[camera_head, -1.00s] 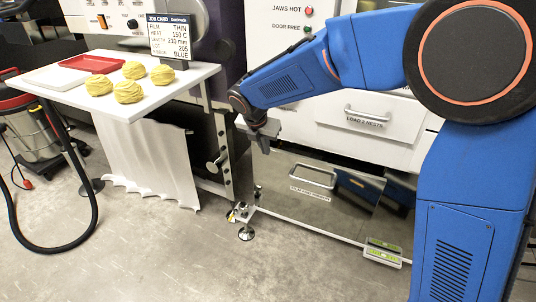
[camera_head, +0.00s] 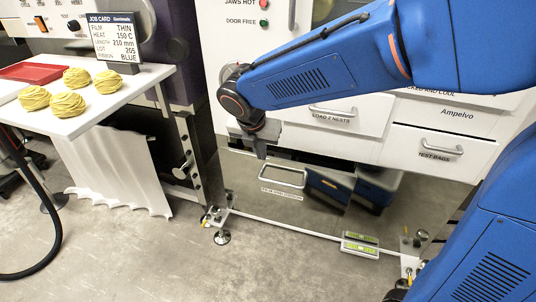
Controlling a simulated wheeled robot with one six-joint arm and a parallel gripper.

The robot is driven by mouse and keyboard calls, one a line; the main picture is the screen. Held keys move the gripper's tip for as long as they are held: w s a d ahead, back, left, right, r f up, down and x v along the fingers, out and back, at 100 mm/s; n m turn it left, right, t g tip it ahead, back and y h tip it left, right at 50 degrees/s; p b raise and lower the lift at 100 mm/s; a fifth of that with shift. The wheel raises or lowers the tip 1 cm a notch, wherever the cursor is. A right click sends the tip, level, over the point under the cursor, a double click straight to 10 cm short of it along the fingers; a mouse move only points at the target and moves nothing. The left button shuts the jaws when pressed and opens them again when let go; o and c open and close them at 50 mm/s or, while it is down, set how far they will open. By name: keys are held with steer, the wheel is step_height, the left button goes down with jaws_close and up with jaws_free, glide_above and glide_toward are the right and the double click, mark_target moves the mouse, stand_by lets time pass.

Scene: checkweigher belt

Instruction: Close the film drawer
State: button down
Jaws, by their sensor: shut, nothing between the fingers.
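The film drawer (camera_head: 322,208) has a wide, mirror-like steel front low on the machine, below the white drawers. Its handle (camera_head: 283,177) is a pale bar near the upper left, with a small label under it. How far the drawer stands out from the machine is hard to tell from this view. My gripper (camera_head: 261,153) is shut and empty, pointing down at the upper left of the drawer front, just above and left of the handle. I cannot tell whether it touches the front. My blue arm reflects in the steel.
White drawers marked LOAD 2 NESTS (camera_head: 333,116) and TEST BAGS (camera_head: 440,152) lie above. A green level (camera_head: 360,243) sits at the drawer's lower front edge. A white table (camera_head: 130,95) with yellow noodle nests and a job card stands left. The floor in front is clear.

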mark_target(270, 159)
steer(key=x, duration=0.3)
steer(key=w+x, duration=0.1)
steer(key=x, duration=0.7)
steer(key=shift+w+d+r, duration=0.3)
steer(key=shift+d+r, duration=0.1)
steer(key=shift+r, duration=0.05)
steer(key=shift+w+d, duration=0.25)
steer(key=shift+w, duration=0.6)
steer(key=w, duration=0.1)
steer(key=w+d, duration=0.1)
steer(key=w, duration=0.2)
steer(key=shift+d, duration=0.25)
steer(key=shift+w+r, duration=0.1)
steer(key=shift+r, duration=0.05)
